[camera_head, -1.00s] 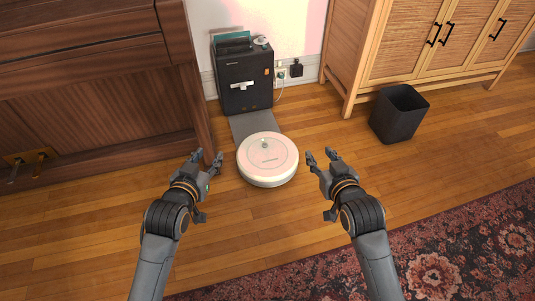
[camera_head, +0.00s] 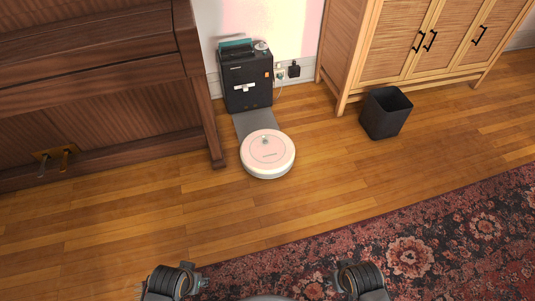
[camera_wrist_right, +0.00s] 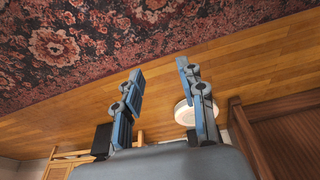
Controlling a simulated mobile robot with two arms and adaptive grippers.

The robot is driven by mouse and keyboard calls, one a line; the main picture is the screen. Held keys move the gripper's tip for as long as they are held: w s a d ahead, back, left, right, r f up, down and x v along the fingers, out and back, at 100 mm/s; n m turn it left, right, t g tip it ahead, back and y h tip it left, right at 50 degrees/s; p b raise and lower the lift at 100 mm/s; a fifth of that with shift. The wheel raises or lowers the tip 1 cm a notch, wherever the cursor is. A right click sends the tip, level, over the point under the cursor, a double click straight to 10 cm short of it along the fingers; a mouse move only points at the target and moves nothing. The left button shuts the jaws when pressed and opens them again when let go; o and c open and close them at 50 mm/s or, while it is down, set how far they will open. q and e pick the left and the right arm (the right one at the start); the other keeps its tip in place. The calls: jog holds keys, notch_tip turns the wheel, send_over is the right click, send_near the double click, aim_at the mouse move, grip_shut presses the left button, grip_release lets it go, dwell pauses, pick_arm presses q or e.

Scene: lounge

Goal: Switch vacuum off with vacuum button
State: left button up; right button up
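The robot vacuum (camera_head: 268,160) is a round white disc with a pinkish top on the wooden floor, in front of its dock, near the middle of the head view. A small round button (camera_head: 265,141) shows on its top near the dock side. I cannot tell whether it is on. The vacuum also shows in the right wrist view (camera_wrist_right: 183,113), partly behind a finger. My right gripper (camera_wrist_right: 160,67) is open and empty, apart from the vacuum. Only arm joints show at the head view's bottom edge. My left gripper's fingers are hidden.
A black dock (camera_head: 247,82) with a grey ramp (camera_head: 258,124) stands against the wall. A dark wooden piano (camera_head: 100,100) is at left. A dark bin (camera_head: 385,115) and a wooden cabinet (camera_head: 400,50) are at right. A red patterned rug (camera_head: 400,245) covers the lower right.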

grip_shut()
dwell(1.3)
